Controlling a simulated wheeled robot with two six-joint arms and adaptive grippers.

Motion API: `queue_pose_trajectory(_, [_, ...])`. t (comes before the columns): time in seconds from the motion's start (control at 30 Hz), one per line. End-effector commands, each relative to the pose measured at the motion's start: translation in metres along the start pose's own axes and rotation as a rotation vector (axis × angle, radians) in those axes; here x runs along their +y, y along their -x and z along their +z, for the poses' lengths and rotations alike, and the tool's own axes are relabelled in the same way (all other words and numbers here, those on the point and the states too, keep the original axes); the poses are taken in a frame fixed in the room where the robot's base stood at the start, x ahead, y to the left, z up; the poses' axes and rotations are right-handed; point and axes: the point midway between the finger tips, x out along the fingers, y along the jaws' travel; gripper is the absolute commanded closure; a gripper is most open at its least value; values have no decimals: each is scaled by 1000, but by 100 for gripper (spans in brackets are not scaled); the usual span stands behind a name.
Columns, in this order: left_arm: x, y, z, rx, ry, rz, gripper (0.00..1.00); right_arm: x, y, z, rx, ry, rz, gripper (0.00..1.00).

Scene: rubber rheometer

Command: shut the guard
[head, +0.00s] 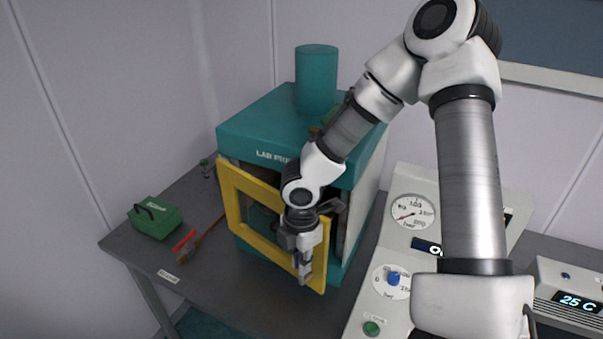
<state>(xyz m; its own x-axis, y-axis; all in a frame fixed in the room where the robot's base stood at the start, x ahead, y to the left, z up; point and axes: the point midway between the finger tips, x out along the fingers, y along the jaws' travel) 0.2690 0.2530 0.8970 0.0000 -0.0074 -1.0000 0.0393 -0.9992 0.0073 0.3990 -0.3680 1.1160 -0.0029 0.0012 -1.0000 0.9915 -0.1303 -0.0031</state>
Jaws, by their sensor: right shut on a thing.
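The guard (233,205) is a yellow frame at the front of the teal lab press (255,128). It stands at an angle to the press front, and a dark opening shows through it. My right gripper (304,272) points down at the guard's right side and is shut on it. The gripper and wrist hide part of the guard's right upright and part of the press front. My left gripper is not in view.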

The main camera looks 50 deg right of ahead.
Motion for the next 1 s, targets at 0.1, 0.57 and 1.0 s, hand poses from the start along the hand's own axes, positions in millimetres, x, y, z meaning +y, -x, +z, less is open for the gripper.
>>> queue_pose_trajectory(0.1, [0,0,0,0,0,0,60,-2,-1,0,-2,1,-5,100])
queue_pose_trajectory(0.57, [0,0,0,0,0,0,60,0,0,0,-1,-1,-1,63])
queue_pose_trajectory(1.0, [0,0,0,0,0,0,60,1,80,1,-2,-2,6,63])
